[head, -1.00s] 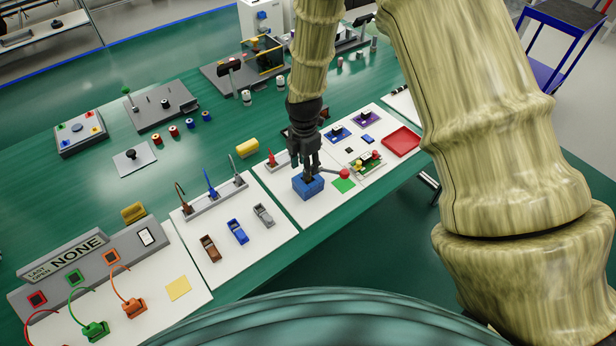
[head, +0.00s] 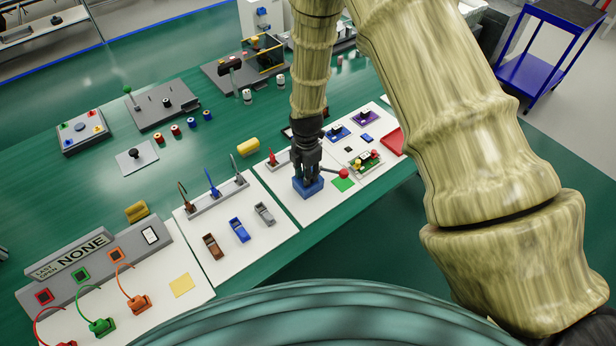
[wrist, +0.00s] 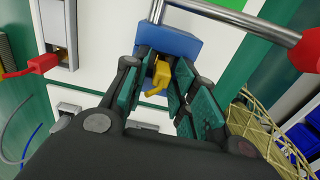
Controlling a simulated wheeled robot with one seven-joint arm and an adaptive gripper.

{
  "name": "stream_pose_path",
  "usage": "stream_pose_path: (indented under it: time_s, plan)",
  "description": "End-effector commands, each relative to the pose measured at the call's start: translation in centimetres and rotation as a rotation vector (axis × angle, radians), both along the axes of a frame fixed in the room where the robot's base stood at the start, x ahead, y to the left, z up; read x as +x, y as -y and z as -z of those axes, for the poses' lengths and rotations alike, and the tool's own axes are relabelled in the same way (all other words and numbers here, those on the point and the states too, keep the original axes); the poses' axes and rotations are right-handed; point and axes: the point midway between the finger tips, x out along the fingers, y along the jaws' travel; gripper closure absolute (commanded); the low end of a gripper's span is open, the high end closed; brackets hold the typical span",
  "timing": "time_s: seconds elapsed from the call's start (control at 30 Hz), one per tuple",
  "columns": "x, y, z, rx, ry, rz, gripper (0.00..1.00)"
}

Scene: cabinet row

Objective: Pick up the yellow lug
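The yellow lug (wrist: 160,77) is a small bent piece at the blue block (wrist: 176,43) in the wrist view. My gripper (wrist: 163,88) is open, with its dark green finger pads on either side of the lug and some gap showing. In the head view my gripper (head: 307,170) points down right over the blue block (head: 308,188), which sits on a white board. The lug is hidden there behind the fingers. Whether a pad touches the lug I cannot tell.
A metal rod with a red ball end (wrist: 308,50) crosses beside the block; the red ball (head: 344,174) also shows in the head view. Colored clips (head: 239,229) lie to the left.

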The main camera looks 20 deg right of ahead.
Motion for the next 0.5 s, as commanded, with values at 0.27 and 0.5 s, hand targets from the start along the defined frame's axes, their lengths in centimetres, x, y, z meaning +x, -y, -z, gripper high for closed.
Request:
stream_pose_path:
  time_s: [0.27,0.5]
  plan:
    - [0.00,-0.01,-0.02,0.000,0.000,0.000,1.00]
    - [0.02,-0.01,-0.13,0.000,0.000,0.000,1.00]
